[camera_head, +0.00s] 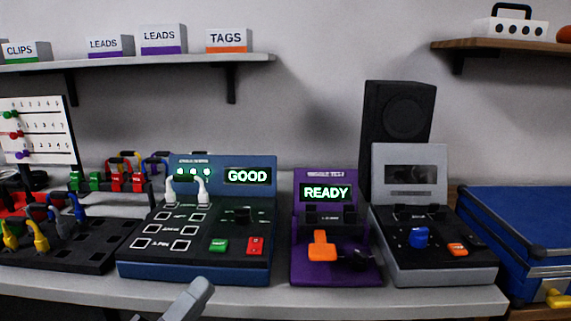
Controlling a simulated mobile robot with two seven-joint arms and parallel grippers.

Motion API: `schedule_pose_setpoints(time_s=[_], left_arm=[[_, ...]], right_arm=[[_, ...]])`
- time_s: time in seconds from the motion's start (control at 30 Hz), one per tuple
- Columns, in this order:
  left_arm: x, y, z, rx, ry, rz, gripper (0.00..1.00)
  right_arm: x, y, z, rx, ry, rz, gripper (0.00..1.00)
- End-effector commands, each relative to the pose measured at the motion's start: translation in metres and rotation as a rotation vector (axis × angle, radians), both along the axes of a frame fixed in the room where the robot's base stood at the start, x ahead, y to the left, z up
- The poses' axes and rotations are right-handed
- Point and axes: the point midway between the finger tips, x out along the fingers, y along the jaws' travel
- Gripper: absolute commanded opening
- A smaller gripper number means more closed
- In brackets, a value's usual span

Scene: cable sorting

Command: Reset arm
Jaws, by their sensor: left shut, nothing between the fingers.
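My left gripper (192,298) shows at the bottom of the head view, just in front of the table's front edge and below the blue tester. It is shut with nothing held, and only its grey tip shows. My right gripper is not in view. The blue tester (196,264) reads GOOD, and a white cable (187,186) is plugged into its upper left. The purple tester (337,273) to its right reads READY and has an orange lever (321,246).
A grey device (440,270) with a blue knob stands right of the purple tester, before a black speaker (397,130). A black rack (90,255) with several coloured cables is at left. A blue case (520,222) is at far right. Labelled boxes sit on the wall shelf (150,62).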

Motion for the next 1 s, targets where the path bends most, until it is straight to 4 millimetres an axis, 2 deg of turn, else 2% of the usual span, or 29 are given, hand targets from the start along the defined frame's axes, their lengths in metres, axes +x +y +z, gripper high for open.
schedule_pose_setpoints(time_s=[0.03,0.13,0.23,0.3,0.4,0.5,0.53,0.57,0.6,0.73,0.9,1.0], left_arm=[[0.002,0.012,-0.035,-0.130,0.194,0.020,0.00],[-0.002,0.035,-0.104,-0.398,0.554,0.077,0.00],[-0.024,0.051,-0.173,-0.654,0.873,0.154,0.00],[-0.046,0.058,-0.216,-0.814,1.061,0.214,0.00],[-0.085,0.063,-0.268,-1.026,1.295,0.309,0.00],[-0.130,0.064,-0.311,-1.223,1.498,0.418,0.00],[-0.136,0.064,-0.308,-1.257,1.525,0.434,0.00],[-0.131,0.065,-0.291,-1.244,1.506,0.423,0.00],[-0.130,0.066,-0.281,-1.236,1.499,0.422,0.00],[-0.132,0.069,-0.257,-1.227,1.490,0.428,0.00],[-0.134,0.073,-0.227,-1.218,1.477,0.437,0.00],[-0.135,0.075,-0.217,-1.213,1.472,0.440,0.00]], right_arm=[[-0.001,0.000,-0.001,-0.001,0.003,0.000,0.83],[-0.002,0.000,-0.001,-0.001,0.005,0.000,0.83],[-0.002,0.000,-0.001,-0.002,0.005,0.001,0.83],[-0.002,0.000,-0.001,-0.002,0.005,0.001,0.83],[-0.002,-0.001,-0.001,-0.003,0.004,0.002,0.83],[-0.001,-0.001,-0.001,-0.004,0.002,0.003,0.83],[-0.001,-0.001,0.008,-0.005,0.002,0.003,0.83],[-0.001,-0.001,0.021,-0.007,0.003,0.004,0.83],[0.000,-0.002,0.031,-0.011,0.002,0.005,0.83],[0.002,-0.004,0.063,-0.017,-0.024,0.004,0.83],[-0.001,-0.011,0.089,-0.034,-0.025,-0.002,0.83],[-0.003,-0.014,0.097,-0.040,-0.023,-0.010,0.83]])
